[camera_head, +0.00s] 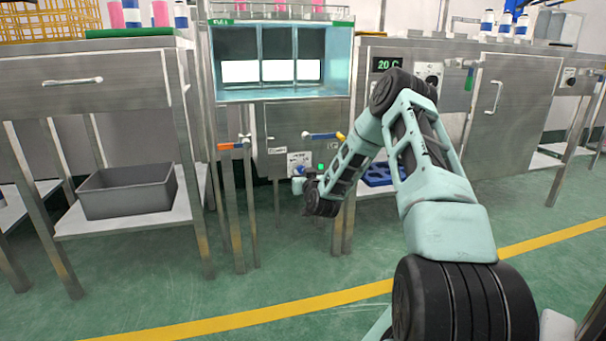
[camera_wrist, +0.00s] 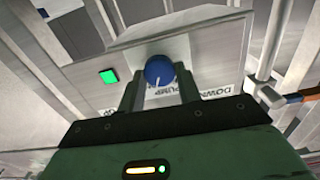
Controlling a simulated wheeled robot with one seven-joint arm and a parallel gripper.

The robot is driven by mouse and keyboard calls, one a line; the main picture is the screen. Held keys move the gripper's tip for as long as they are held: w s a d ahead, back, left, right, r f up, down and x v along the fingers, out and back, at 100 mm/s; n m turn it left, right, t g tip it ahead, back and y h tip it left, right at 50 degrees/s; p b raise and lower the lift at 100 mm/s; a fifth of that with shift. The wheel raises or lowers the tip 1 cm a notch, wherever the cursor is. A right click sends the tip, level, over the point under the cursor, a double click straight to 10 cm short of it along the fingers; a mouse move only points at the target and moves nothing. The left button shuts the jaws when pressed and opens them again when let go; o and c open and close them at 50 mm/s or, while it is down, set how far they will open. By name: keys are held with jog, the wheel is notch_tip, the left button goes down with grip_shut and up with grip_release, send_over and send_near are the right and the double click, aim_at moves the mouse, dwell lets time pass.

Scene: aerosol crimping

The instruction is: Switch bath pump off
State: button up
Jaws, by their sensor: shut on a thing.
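The bath (camera_head: 281,94) is a glass-fronted tank set in a steel cabinet. My gripper (camera_wrist: 158,82) is shut on the blue knob, with one finger on each side. The panel's lettering, partly readable as "PUMP" and "DOWN", is upside down in the wrist view and partly hidden by the fingers.
A display (camera_head: 387,64) reads "20 C". A grey bin (camera_head: 127,190) sits on the left shelf. The green floor in front is clear.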

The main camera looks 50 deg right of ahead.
jog(key=n+p, duration=0.1)
jog(key=n, duration=0.1)
jog(key=n+p, duration=0.1)
jog(key=n, duration=0.2)
jog(key=shift+w+a+r+n+p, duration=0.1)
jog(key=shift+a+n+p, duration=0.05)
jog(key=shift+n+p, duration=0.2)
jog(key=n+p, duration=0.2)
jog(key=n, duration=0.3)
jog(key=shift+n, duration=0.35)
jog(key=shift+f, duration=0.2)
jog(key=o, duration=1)
jog(key=shift+c, duration=0.2)
jog(key=p+v, duration=0.6)
jog(key=v, duration=1.1)
jog(key=shift+s, duration=0.3)
